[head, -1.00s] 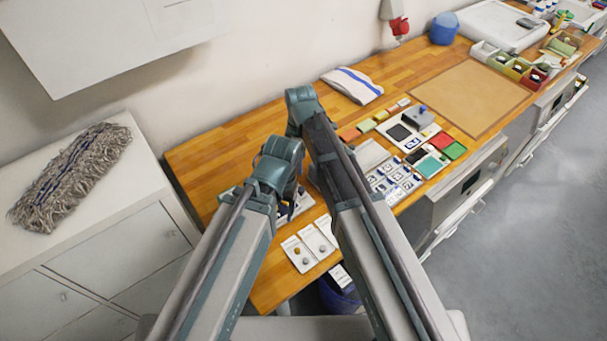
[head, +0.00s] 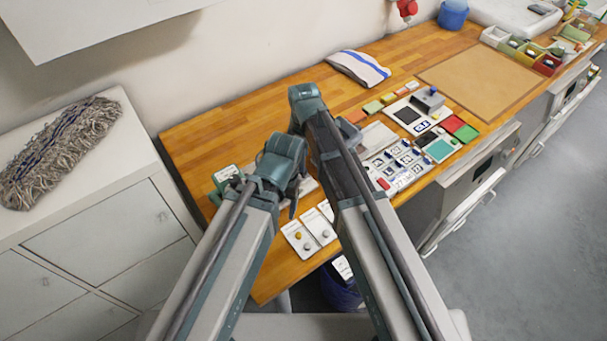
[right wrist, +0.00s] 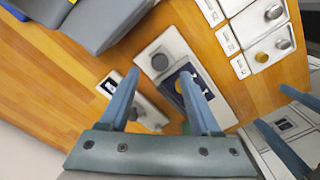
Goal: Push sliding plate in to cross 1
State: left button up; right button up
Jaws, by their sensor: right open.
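My right gripper (right wrist: 157,73) is open; its two blue fingers reach over a pale fixture (right wrist: 207,112) on the wooden bench in the right wrist view. A smaller pale piece with a black-and-white marker (right wrist: 109,87) lies by the left finger. I cannot tell which part is the sliding plate, nor see cross 1 clearly. Contact with the fingers is unclear. Another pair of blue fingers (right wrist: 288,128), apparently my left gripper, shows at lower right.
White cards with round knobs (right wrist: 272,47) lie beside the fixture. In the head view, a tile board (head: 398,172), a folded cloth (head: 358,68) and a tan mat (head: 478,77) lie along the bench. A dark blue bin (head: 342,290) stands below its front edge.

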pick_arm(q)
notch_tip(320, 180, down, 5)
jog(key=b, duration=0.4)
pick_arm(e)
notch_tip(320, 180, down, 5)
grip_shut()
dwell(1.0)
